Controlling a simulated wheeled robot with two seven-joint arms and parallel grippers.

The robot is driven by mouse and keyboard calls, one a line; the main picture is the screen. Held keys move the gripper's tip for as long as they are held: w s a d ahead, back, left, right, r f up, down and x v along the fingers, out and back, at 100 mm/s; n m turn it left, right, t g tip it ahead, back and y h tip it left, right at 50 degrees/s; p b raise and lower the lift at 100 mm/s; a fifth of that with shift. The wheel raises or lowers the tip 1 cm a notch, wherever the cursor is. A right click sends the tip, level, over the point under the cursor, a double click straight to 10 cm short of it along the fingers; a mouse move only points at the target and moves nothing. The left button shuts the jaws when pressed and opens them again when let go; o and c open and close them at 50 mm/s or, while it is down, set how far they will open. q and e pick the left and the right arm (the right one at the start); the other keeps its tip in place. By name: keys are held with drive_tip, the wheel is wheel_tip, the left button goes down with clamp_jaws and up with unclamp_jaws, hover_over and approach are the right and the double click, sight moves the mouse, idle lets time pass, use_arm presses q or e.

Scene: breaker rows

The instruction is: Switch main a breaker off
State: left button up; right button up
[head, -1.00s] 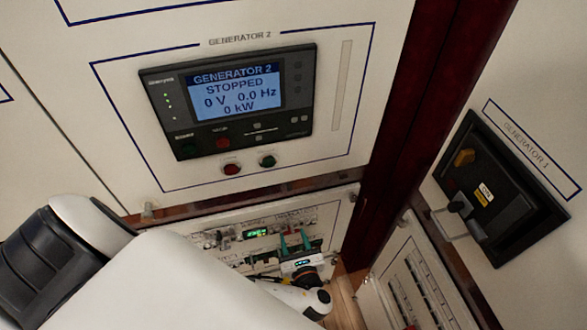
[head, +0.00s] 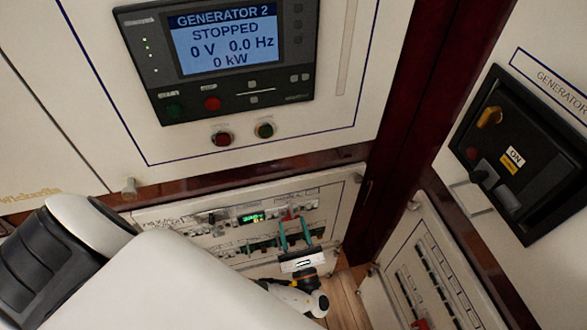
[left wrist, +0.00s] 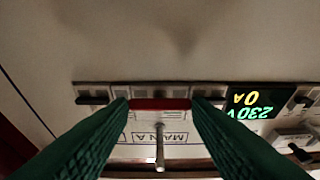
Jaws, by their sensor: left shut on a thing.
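In the left wrist view the upside-down MAIN A label (left wrist: 161,137) sits below a breaker with a wide red handle (left wrist: 160,104). My left gripper (left wrist: 160,106) has its green fingertips at the two ends of this red handle and is shut on it. A thin metal rod-like part stands in front of the label. In the head view my left gripper (head: 293,221) reaches the lower breaker panel (head: 335,207), with a bit of red between its tips. The handle's on or off position is hard to tell. My right gripper is not in view.
Dark-handled breakers (left wrist: 93,99) flank the red one. Above is the GENERATOR 2 display (head: 226,40); at right is a black GENERATOR 1 switch unit (head: 515,150).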

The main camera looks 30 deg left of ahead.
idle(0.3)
use_arm(q)
drive_tip(key=o, duration=1)
drive_tip(key=b+v, duration=0.3)
drive_tip(key=v, duration=0.9)
drive_tip(key=shift+f, duration=0.1)
